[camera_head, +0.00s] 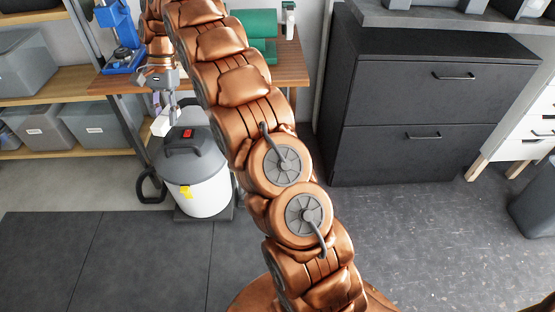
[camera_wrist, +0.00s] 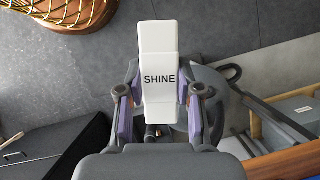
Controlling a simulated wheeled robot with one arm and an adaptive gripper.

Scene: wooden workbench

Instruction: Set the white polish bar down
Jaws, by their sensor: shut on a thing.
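The white polish bar (camera_wrist: 158,45), printed with the word SHINE, is held between the two fingers of my gripper (camera_wrist: 159,82) in the wrist view. My gripper (camera_head: 163,112) also shows small at the upper left of the head view, with the white bar (camera_head: 160,126) at its lower end. The bar hangs in the air in front of the wooden bench's front edge, above the vacuum. The fingers hide part of the bar's sides.
The wooden workbench (camera_head: 285,72) carries a blue press (camera_head: 117,30) and a green machine (camera_head: 258,24). A grey and white vacuum (camera_head: 197,180) stands on the floor below the bar. Shelves with grey bins (camera_head: 90,127) are at left, and a dark drawer cabinet (camera_head: 420,100) is at right.

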